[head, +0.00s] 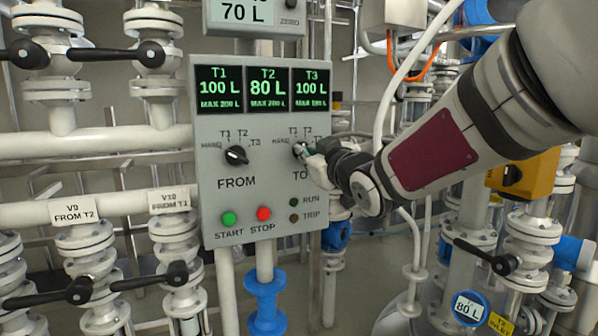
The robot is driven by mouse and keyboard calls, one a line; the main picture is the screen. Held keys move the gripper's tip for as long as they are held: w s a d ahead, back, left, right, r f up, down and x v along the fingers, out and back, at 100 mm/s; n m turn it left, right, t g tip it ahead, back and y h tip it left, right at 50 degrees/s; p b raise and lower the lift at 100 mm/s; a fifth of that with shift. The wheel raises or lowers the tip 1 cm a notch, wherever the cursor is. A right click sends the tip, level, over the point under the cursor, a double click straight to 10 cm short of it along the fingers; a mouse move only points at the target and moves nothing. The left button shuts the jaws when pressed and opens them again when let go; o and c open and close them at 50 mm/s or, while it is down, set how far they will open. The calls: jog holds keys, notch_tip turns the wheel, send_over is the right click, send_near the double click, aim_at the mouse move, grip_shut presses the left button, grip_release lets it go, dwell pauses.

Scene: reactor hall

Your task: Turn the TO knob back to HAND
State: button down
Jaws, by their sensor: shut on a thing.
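The grey control panel (215,190) faces me in the middle of the head view. Its TO knob (299,150) is on the right, under the labels HAND, T1 and T2. My gripper (304,152) reaches in from the right and is shut on the TO knob. The fingers cover most of the knob and the T3 label, so I cannot tell which way its pointer faces. The black FROM knob (236,155) is to the left, free of my gripper, with its own HAND, T1, T2 and T3 labels.
Displays (268,89) read T1 100 L, T2 80 L, T3 100 L. The green START button (228,219) and red STOP button (264,214) sit below. RUN and TRIP lamps (294,210) are under TO. Valves and pipes (75,140) crowd both sides.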

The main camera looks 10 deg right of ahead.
jog(key=shift+n+b, duration=3.7)
jog(key=shift+b, duration=0.1)
jog(key=c, duration=1.7)
grip_release()
jog(key=v, duration=1.2)
